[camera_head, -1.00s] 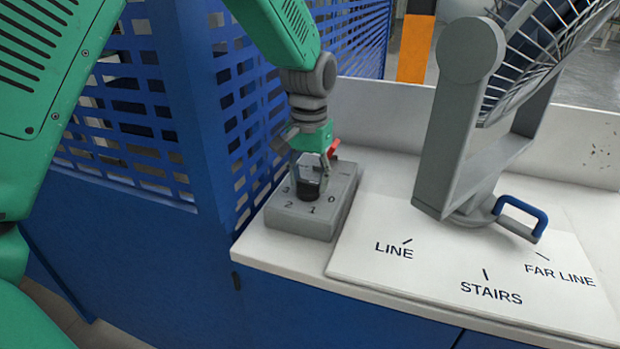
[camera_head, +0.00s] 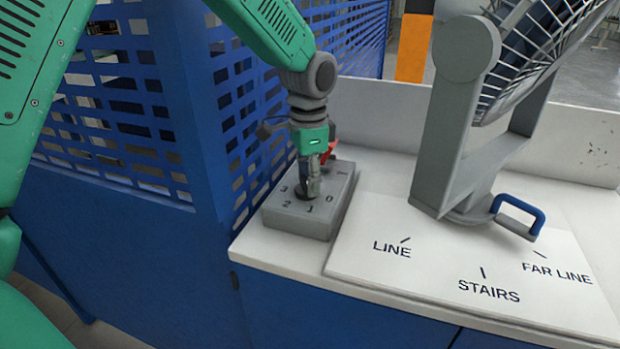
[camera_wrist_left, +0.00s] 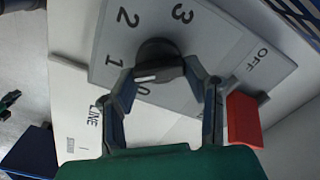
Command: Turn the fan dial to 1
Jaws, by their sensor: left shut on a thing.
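The fan dial is a dark round knob (camera_wrist_left: 158,54) on a grey control box (camera_head: 322,222) marked 3, 2, 1 and 0. My left gripper (camera_head: 314,192) points down over the box, shut on the knob. In the left wrist view its fingers (camera_wrist_left: 168,78) stand on both sides of the knob. A white pointer mark on the knob lies close to the 0 in that view; its exact heading is hard to tell. In the head view the gripper largely hides the knob. My right gripper is not in view.
A red part (camera_wrist_left: 244,120) sits on the box beside the gripper, near an OFF label. The grey fan (camera_head: 455,130) with a blue handle (camera_head: 520,214) stands to the right on a white board (camera_head: 430,275) marked LINE, STAIRS and FAR LINE. A blue slotted panel (camera_head: 240,90) stands close behind-left.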

